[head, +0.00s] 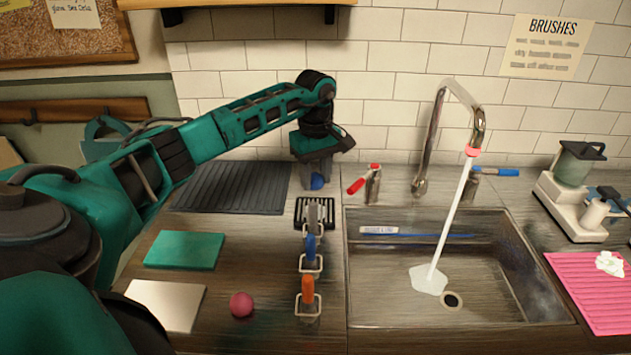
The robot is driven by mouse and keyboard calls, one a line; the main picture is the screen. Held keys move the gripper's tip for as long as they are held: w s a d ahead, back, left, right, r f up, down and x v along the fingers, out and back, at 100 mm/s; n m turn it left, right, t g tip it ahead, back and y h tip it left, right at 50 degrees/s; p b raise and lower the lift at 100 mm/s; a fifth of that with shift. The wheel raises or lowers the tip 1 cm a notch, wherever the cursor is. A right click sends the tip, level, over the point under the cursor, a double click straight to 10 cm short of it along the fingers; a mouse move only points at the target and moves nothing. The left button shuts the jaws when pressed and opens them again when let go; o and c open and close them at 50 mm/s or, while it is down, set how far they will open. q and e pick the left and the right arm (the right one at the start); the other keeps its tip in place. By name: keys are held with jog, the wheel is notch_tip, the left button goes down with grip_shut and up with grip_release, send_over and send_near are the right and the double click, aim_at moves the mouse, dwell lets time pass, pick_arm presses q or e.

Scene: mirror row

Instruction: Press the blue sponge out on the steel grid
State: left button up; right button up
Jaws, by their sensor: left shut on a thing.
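The blue sponge (317,181) is a small round shape between the fingers of my left gripper (316,178). The gripper points down and is shut on it; the fingers hide part of it. A small slatted steel grid (315,212) lies on the counter left of the sink, just nearer to me than the gripper. In the picture the sponge shows behind the grid's far edge, not over its middle; its height above the counter is hard to tell. My right gripper is not in view.
Brushes with orange (308,289) and blue handles stand in holders before the grid. Water runs from the tap (473,130) into the sink (490,310). A red-handled lever (364,180) is close right of the gripper. A pink ball (241,304) and teal board (185,250) lie left.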

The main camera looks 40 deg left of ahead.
pick_arm(q)
jog(key=shift+f, duration=0.1)
dwell(0.3)
jog(key=shift+f+b, duration=1.9)
jog(key=shift+f, duration=0.9)
jog(key=shift+f+b, duration=0.4)
jog(key=shift+f, duration=0.2)
jog(key=shift+d, duration=0.1)
jog(key=shift+r+p, duration=1.95)
jog(key=shift+r, duration=0.6)
jog(key=shift+r+p, duration=0.35)
jog(key=shift+r, duration=0.65)
